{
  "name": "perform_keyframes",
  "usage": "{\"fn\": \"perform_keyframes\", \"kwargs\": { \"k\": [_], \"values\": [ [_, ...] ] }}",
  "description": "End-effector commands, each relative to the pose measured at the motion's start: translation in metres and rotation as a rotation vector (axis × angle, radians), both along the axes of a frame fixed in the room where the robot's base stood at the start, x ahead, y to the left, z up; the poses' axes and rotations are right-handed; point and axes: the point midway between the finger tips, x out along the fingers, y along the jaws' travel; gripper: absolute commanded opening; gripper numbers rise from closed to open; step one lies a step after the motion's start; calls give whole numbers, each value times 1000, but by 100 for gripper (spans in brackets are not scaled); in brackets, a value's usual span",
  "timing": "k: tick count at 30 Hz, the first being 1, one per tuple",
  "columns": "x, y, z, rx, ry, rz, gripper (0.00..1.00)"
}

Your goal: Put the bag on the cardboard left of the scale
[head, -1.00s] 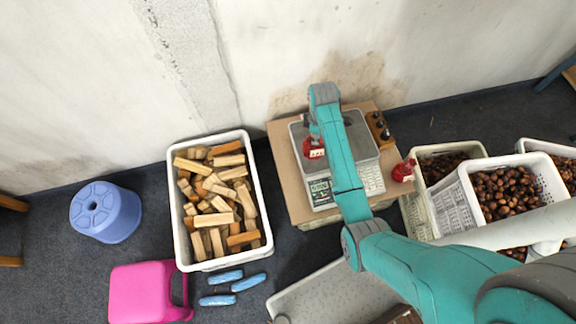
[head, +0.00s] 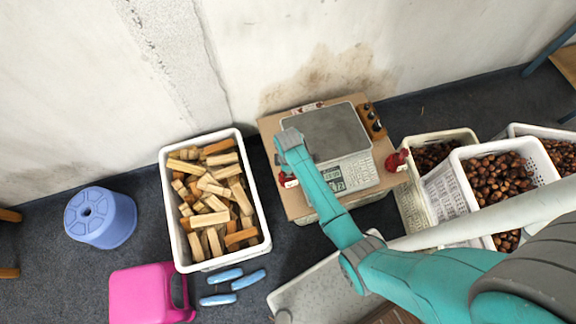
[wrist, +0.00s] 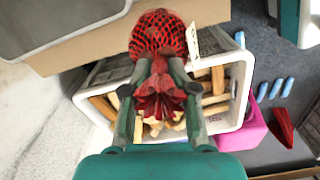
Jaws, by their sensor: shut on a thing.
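My gripper (wrist: 160,75) is shut on the gathered neck of a red net bag (wrist: 158,35) with a white tag. In the head view the bag (head: 287,181) shows partly under my arm, over the left strip of the cardboard (head: 298,208). The scale (head: 327,131), with a grey platter and a keypad at its front, stands on the cardboard to the right of the bag. In the wrist view the bag overlaps the cardboard edge (wrist: 95,47); I cannot tell whether it touches the cardboard. The scale's platter is clear.
A white crate of wood blocks (head: 170,215) stands left of the cardboard. Another red bag (head: 397,160) is at the cardboard's right edge, near crates of chestnuts (head: 440,190). A wooden block with dark knobs (head: 371,121) sits right of the scale.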

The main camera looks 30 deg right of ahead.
Motion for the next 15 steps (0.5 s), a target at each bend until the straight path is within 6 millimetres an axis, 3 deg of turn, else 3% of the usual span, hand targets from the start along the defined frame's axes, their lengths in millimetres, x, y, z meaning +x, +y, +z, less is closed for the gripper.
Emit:
{"fn": "perform_keyframes", "kwargs": {
  "k": [3, 15],
  "values": [
    [1, 0, -19, 0, 0, 0, 0],
    [1, 0, -58, 0, 0, 0, 0]
  ]
}}
